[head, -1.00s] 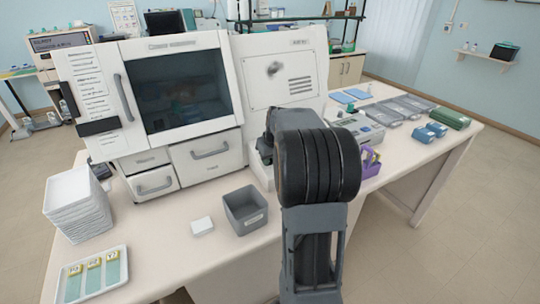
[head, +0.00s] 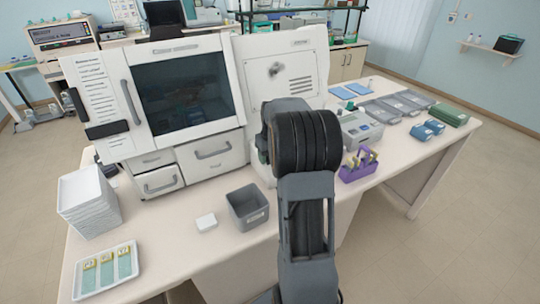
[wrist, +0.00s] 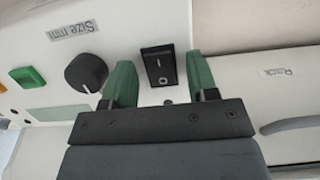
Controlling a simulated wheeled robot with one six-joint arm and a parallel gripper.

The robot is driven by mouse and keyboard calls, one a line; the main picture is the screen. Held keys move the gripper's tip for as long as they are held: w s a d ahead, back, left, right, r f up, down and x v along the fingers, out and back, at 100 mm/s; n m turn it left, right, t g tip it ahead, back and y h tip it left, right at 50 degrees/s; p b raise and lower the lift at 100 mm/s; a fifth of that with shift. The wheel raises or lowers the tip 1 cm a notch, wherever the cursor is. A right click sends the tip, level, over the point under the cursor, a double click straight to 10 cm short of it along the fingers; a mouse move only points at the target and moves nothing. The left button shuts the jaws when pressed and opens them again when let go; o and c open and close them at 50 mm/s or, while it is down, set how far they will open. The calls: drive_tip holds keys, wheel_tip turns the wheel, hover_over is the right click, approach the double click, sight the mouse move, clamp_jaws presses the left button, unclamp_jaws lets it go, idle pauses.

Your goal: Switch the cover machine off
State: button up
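The large white machine (head: 287,76) with a dark window (head: 182,92) stands on the bench at the left and middle of the head view. In the wrist view, a black rocker switch (wrist: 159,66) with white marks sits on its white panel. My gripper (wrist: 160,74) has two green fingers spread apart, one on each side of the switch in the picture. Nothing is held between them. I cannot tell whether the fingers touch the panel or switch. In the head view my gripper is hidden behind my own arm.
A black knob (wrist: 86,73), labelled "Size mm", and a green button (wrist: 27,76) lie left of the switch. On the bench are a grey bin (head: 248,207), a purple rack (head: 358,172), a slide tray (head: 106,270) and stacked white trays (head: 89,203).

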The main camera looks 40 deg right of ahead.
drive_tip(key=shift+r, duration=0.1)
wheel_tip(320, 180, up, 14)
drive_tip(key=s+b, duration=0.1)
drive_tip(key=s, duration=0.1)
drive_tip(key=shift+a+f, duration=0.15)
drive_tip(key=shift+f, duration=0.1)
drive_tip(key=shift+w, duration=0.1)
idle(0.6)
drive_tip(key=s+a+f+t, duration=0.1)
drive_tip(key=s+a+f, duration=0.2)
drive_tip(key=s+a, duration=0.5)
drive_tip(key=s+a+f+n+t, duration=0.1)
drive_tip(key=s+a+f, duration=0.3)
drive_tip(key=s+a, duration=0.4)
drive_tip(key=shift+s+a+f+n+t, duration=0.2)
drive_tip(key=shift+s+a+n+t, duration=0.15)
drive_tip(key=shift+a, duration=3.15)
